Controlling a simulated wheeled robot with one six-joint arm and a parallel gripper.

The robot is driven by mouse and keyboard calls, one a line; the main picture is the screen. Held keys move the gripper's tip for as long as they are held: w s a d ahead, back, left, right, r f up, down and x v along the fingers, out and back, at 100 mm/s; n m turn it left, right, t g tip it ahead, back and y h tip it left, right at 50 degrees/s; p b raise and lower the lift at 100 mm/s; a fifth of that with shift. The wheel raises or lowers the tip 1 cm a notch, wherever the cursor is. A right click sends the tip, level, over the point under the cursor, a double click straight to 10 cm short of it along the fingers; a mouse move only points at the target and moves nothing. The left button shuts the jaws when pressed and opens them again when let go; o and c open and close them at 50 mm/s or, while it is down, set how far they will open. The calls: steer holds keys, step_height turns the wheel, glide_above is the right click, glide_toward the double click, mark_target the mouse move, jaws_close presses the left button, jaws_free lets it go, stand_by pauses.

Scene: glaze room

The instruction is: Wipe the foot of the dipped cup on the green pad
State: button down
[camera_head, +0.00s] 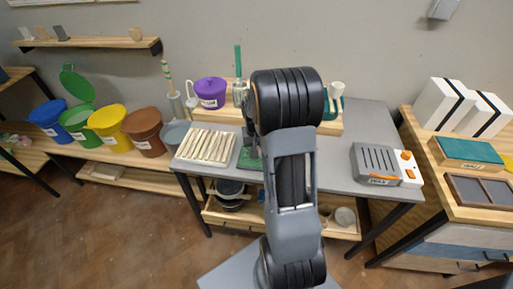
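The green pad (468,152) lies flat in a wooden tray with a small label on the right-hand table. I cannot make out a dipped cup; it may be hidden behind my arm. My arm stands upright in the middle of the view and covers the centre of the grey table (365,120). My gripper is not visible, so I cannot see whether it holds anything.
A slatted rack (207,146) and a grey slotted device (378,163) with orange parts stand on the grey table. A purple bucket (210,92) is on the raised shelf. White boxes (440,103) and a dark two-panel tray (483,189) flank the pad. Coloured buckets (107,122) stand left.

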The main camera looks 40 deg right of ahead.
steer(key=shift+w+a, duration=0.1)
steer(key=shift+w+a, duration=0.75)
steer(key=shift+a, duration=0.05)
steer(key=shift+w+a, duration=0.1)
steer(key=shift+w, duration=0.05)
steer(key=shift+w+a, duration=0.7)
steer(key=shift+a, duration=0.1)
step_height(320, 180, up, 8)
steer(key=p, duration=0.5)
steer(key=shift+p, duration=0.4)
